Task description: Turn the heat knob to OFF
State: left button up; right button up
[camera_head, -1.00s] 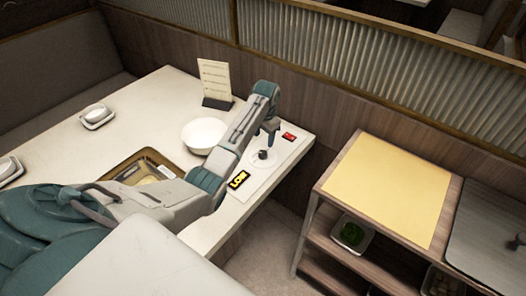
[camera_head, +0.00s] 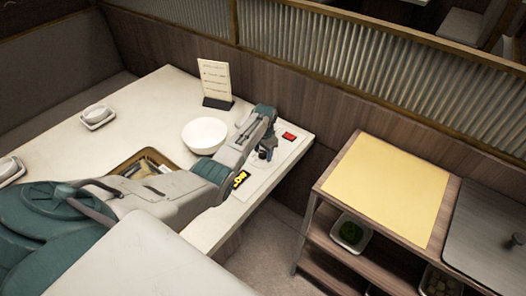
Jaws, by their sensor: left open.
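My left arm reaches in from the left across the white table (camera_head: 150,91). Its gripper (camera_head: 264,154) points down at the heat knob's place on the pale control panel (camera_head: 262,176). The gripper is open. The knob is mostly hidden behind the gripper, so I cannot tell whether the fingers are around it or touching it, nor where it points. A yellow-and-black label (camera_head: 240,179), partly covered by my arm, lies in front of the knob. A small red label (camera_head: 289,136) lies behind it to the right; its text is too small to read. My right gripper is not in view.
A white bowl (camera_head: 204,135) stands close beside my left forearm. A menu card (camera_head: 215,84) stands behind it. A sunken pot with a brass rim (camera_head: 120,166) lies left of the arm. A wooden cart with a yellow top (camera_head: 388,188) stands to the right, across a floor gap.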

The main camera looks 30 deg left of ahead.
pick_arm(q)
jog(key=shift+c, duration=0.6)
jog(key=c, duration=0.8)
jog(key=shift+c, duration=0.2)
